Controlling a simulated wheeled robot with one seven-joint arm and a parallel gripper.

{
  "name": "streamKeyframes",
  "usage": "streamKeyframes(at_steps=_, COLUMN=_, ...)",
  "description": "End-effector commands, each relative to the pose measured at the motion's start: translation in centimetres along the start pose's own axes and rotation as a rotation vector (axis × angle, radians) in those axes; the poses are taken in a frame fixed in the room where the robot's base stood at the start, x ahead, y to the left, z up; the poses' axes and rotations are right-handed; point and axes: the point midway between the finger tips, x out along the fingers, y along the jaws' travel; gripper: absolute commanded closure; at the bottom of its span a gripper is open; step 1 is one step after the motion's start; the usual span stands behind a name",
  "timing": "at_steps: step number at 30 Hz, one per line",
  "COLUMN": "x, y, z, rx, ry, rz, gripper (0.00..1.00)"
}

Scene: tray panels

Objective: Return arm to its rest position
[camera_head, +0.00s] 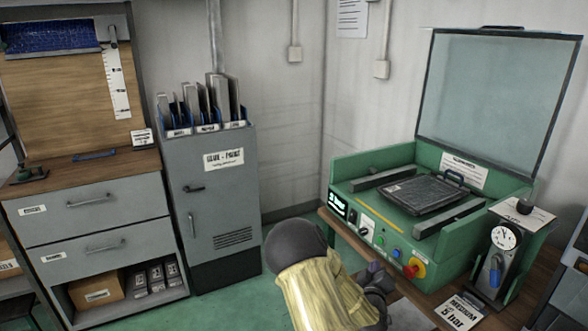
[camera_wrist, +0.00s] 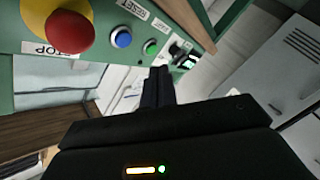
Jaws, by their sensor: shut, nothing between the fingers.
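My arm shows at the bottom middle of the head view, with a dark grey joint and a yellowish sleeve. My gripper (camera_head: 376,272) is at its right end, in front of the green machine's control panel. In the wrist view my gripper (camera_wrist: 158,72) is shut, its dark fingers together with nothing between them. The green machine (camera_head: 345,165) stands on a wooden bench at the right, its glass lid raised. A dark tray panel with a handle (camera_head: 425,193) lies on its bed between two grey bars.
A red stop button (camera_head: 411,269) sits on the panel near my gripper; it also shows large in the wrist view (camera_wrist: 66,32). A gauge stand (camera_head: 505,237) is at the right. A grey cabinet (camera_head: 212,215) and drawer unit (camera_head: 95,215) stand left. Green floor lies between.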

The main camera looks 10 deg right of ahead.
Motion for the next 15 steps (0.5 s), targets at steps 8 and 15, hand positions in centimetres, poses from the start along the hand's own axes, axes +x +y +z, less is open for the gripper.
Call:
streamKeyframes(at_steps=8, x=-2.7, y=-1.2, z=1.3, rx=0.238, ry=-0.259, rz=-0.147, gripper=1.00)
streamKeyframes(at_steps=15, x=-8.6, y=-3.4, z=0.3, rx=0.434, ry=-0.511, rz=-0.368, gripper=1.00)
